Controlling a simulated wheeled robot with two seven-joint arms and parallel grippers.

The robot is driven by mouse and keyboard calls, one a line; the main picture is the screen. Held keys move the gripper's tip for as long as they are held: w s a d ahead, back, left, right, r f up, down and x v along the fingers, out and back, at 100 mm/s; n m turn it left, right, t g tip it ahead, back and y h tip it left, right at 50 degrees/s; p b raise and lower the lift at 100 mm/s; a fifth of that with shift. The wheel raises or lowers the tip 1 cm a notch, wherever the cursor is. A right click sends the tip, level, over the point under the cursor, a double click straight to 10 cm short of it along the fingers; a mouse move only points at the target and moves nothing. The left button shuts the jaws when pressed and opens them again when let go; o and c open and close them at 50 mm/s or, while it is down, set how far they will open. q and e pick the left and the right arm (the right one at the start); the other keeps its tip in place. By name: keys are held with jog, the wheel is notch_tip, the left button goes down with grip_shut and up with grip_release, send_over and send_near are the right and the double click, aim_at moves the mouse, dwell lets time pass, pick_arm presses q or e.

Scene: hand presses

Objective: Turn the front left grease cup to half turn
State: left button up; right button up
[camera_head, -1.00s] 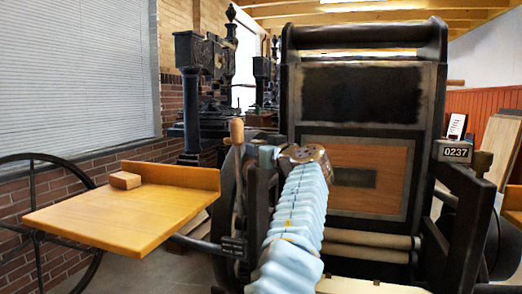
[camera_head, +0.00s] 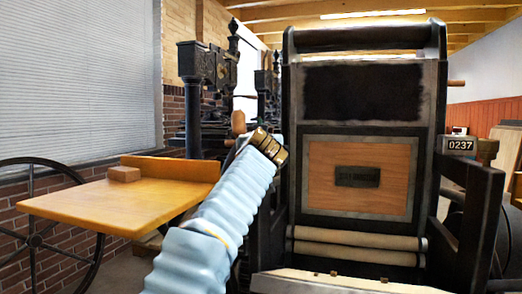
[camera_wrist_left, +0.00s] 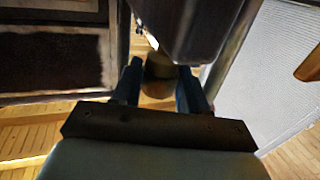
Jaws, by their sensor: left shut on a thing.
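My left arm, in a pale blue sleeve, reaches up from the bottom of the head view to the left side of the press. The end of my left gripper (camera_head: 268,146) shows there as a brownish plate; its fingers are hidden. In the left wrist view, the two dark fingers of the gripper (camera_wrist_left: 160,82) stand on either side of a brownish round piece, which looks like the front left grease cup (camera_wrist_left: 159,67). The gripper is shut on it. How far the cup is turned cannot be told. My right gripper is not in view.
The press (camera_head: 436,100) stands upright at centre right, with a counter box (camera_head: 460,146) reading 0237 on its right. A wooden feed board (camera_head: 110,208) with a small block (camera_head: 124,174) is at left. A wooden handle (camera_head: 238,122) stands close beside the gripper. A spoked wheel (camera_head: 32,241) is at far left.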

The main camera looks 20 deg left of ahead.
pick_arm(q)
jog(key=shift+a+m+h, duration=0.1)
jog(key=shift+m+h, duration=0.4)
jog(key=shift+h, duration=0.2)
jog(key=o, duration=1)
jog(key=shift+o, duration=0.2)
jog(key=shift+a, duration=0.1)
